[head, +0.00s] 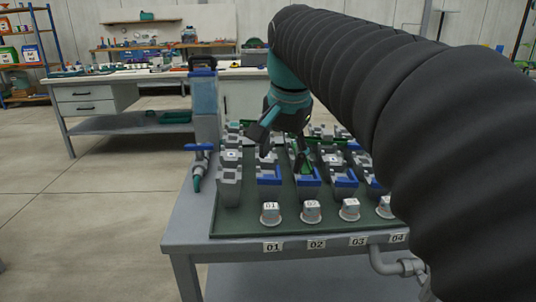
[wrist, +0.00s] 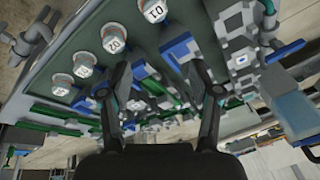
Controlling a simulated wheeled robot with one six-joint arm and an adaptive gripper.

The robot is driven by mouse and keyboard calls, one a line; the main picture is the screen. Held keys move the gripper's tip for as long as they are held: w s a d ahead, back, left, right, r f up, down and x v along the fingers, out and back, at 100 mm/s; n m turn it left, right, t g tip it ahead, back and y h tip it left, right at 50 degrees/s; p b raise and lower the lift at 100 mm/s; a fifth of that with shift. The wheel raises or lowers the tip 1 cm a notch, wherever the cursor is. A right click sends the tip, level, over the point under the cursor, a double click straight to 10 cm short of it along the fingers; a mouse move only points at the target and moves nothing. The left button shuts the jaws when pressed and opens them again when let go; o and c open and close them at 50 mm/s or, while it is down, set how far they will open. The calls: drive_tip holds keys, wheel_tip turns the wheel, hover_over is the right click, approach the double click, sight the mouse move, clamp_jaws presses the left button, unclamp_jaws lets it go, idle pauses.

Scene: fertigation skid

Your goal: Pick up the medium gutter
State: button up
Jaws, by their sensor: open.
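My gripper (head: 283,154) hangs over the skid with its two fingers spread, pointing down among rows of grey gutter-like blocks. In the wrist view my gripper (wrist: 161,68) is open, with one finger at each side and nothing clearly held between them. Grey blocks with blue ends stand in the rows, one at the front (head: 269,187) and another to its right (head: 308,187). A plain grey one (head: 229,190) stands at the left. Green strips lie between rows farther back. I cannot tell which piece is the medium gutter. My arm hides the right part of the skid.
Numbered knobs, such as the one marked 01 (head: 270,213), line the front of the green tray (head: 225,228). A blue-handled valve (head: 198,165) and a clear bluish column (head: 204,95) stand at the left. A workbench (head: 120,85) is behind. Floor at left is clear.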

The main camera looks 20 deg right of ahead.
sight(307, 169)
drive_tip(key=w+d+r+m+g, duration=0.2)
drive_tip(key=w+d+r+m, duration=0.6)
drive_tip(key=w+d+m, duration=0.3)
drive_tip(key=shift+m, duration=0.3)
drive_tip(key=f, duration=0.2)
drive_tip(key=w+f, duration=0.1)
drive_tip(key=f, duration=0.5)
drive_tip(key=shift+w+a+f+b, duration=0.15)
drive_tip(key=shift+w+a+b, duration=0.15)
drive_tip(key=shift+w+a, duration=0.1)
drive_tip(key=shift+w+d+f+b, duration=0.1)
drive_tip(key=shift+d+f+b, duration=0.1)
drive_tip(key=shift+f, duration=0.7)
drive_tip(key=shift+w+d+f+b, duration=0.15)
drive_tip(key=shift+d+f+b, duration=0.05)
drive_tip(key=shift+f, duration=0.65)
drive_tip(key=shift+w+d+f+b, duration=0.1)
drive_tip(key=shift+d+f+b, duration=0.1)
drive_tip(key=shift+f, duration=0.7)
clamp_jaws()
